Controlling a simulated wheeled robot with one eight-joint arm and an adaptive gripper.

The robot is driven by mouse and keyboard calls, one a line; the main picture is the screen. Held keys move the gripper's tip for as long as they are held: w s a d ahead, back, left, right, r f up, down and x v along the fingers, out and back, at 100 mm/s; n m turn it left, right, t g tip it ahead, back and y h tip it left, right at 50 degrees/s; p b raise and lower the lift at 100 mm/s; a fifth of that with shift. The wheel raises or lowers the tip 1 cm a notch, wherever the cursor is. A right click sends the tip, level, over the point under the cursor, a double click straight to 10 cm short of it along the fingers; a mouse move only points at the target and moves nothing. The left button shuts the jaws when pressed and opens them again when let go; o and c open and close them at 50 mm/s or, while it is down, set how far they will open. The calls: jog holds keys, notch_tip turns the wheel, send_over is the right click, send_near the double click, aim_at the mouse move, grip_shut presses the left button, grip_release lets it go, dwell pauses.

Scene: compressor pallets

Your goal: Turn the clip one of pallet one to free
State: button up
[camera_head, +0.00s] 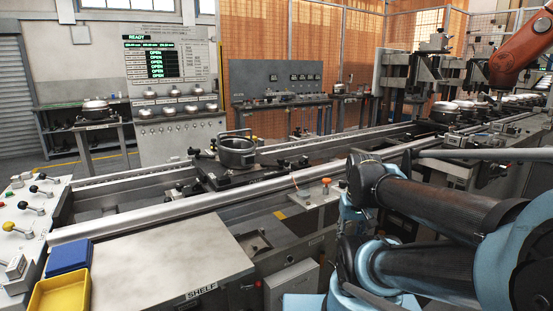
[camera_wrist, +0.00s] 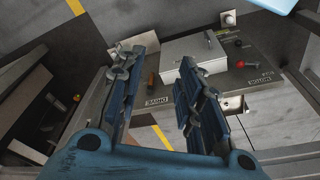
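A pallet (camera_head: 225,178) sits on the conveyor in the head view and carries a round metal compressor housing (camera_head: 237,158) with a handle over it. Small dark clips stand around it, one at the left (camera_head: 197,152) and one at the right (camera_head: 283,163). I cannot tell which is clip one. My gripper (camera_wrist: 162,62) shows in the wrist view with its two fingers apart and nothing between them. It points at a panel, and no pallet or clip is clear there. In the head view my arm covers the right side, and the gripper cannot be made out.
Conveyor rails (camera_head: 165,214) run along both sides of the pallet. A shelf plate (camera_head: 160,265) with a blue bin (camera_head: 68,257) and a yellow bin (camera_head: 60,292) is in front. The wrist view shows a grey box (camera_wrist: 193,50) and a red knob (camera_wrist: 241,64).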

jog(key=shift+o, duration=1.4)
jog(key=shift+r, duration=0.1)
jog(key=w+a+r+m+g, duration=0.1)
jog(key=w+a+r, duration=0.3)
jog(key=w+r, duration=0.45)
jog(key=w+a+r+m, duration=0.25)
jog(key=w+r, duration=0.35)
jog(key=r, duration=0.5)
jog(key=w+a+r+m+g, duration=0.1)
jog(key=w+a+r, duration=0.5)
jog(key=w+a, duration=0.2)
jog(key=w+a+r+m, duration=0.1)
jog(key=w+a+r, duration=0.4)
jog(key=w+a, duration=0.3)
jog(key=f, duration=1.6)
jog(key=shift+w+d+f, duration=0.2)
jog(key=shift+w+d, duration=0.05)
jog(key=shift+d, duration=0.1)
grip_shut()
